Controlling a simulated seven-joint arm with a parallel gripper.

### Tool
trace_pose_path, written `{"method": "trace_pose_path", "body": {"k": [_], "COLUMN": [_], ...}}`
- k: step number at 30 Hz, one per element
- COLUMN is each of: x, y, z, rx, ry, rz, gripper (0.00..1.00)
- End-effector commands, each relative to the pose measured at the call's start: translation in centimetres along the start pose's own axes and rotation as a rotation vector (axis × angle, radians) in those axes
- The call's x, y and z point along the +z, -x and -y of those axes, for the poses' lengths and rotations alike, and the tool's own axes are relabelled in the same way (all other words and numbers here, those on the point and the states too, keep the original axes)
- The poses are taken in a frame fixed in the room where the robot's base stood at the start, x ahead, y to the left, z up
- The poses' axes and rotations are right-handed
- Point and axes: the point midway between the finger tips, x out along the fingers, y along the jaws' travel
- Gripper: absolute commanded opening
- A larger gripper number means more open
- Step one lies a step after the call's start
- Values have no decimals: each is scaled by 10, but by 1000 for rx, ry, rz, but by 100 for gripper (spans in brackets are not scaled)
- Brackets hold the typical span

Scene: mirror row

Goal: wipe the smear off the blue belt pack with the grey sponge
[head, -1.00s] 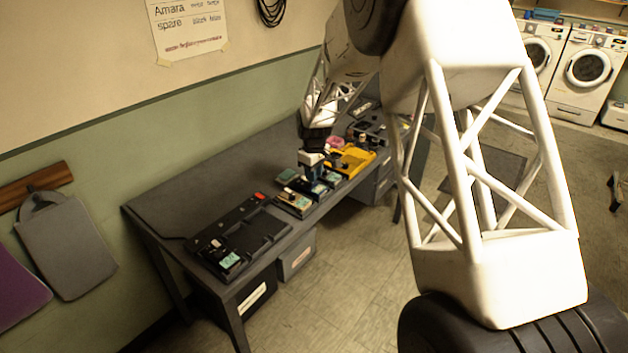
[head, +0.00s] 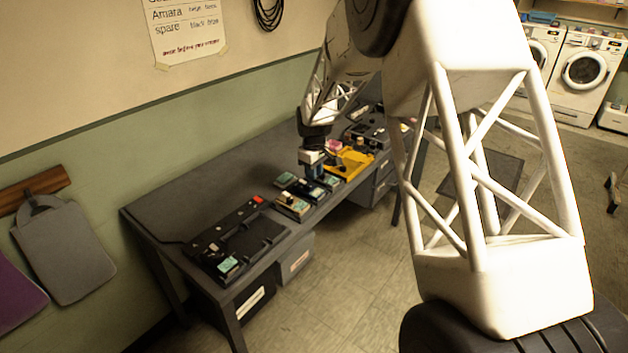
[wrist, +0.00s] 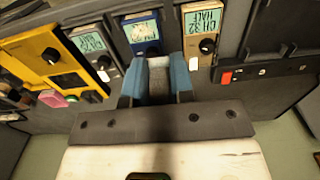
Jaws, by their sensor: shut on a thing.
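My gripper (wrist: 157,80) has blue fingertips and is shut on the grey sponge (wrist: 158,64). In the head view my gripper (head: 312,172) points down over the row of packs, and the sponge is too small to tell there.
A tan pack (wrist: 205,28) sits right of the blue one in the wrist view, with a grey pack (wrist: 92,46) and a yellow pack (wrist: 42,56) to its left. A black tray (head: 240,240) lies on the table's near end. The table's back strip (head: 215,180) is clear.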

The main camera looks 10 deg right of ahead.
Motion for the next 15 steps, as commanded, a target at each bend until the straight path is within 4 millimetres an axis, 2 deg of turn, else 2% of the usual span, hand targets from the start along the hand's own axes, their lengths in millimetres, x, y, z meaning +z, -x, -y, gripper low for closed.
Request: {"method": "trace_pose_path", "body": {"k": [8,15], "x": [0,0], "y": [-1,-16], "z": [0,0], "rx": [0,-1], "ry": [0,0], "rz": [0,1], "gripper": [0,0]}}
